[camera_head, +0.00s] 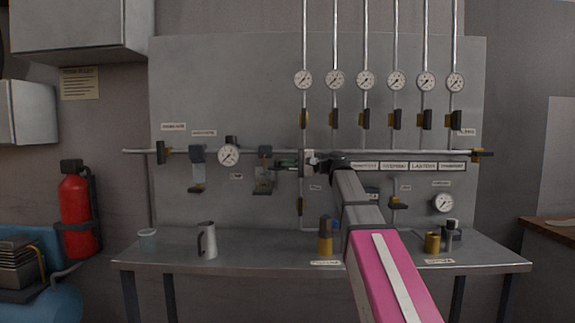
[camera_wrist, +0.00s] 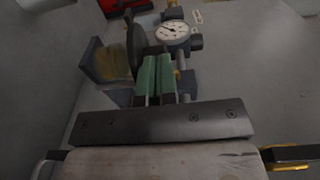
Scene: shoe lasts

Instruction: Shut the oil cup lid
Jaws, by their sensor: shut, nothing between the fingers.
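The oil cup appears to be the small wall unit (camera_head: 263,182) below the pipe in the head view, with a dark top and a pale body. In the wrist view a grey box with an amber face (camera_wrist: 106,63) seems to be part of it. A dark disc, perhaps the lid (camera_wrist: 136,48), stands nearly edge-on beside that box. My gripper (camera_head: 284,163) points left along the pipe, just right of the unit. Its green fingers (camera_wrist: 158,58) are shut together, empty, close beside the disc. I cannot tell whether they touch it.
A dial gauge (camera_head: 228,155) is on the pipe (camera_head: 350,152) beyond the unit; it also shows in the wrist view (camera_wrist: 172,31). A similar wall unit (camera_head: 197,168) is further left. A jug (camera_head: 208,241) stands on the bench (camera_head: 275,256). Open air lies in front of the panel.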

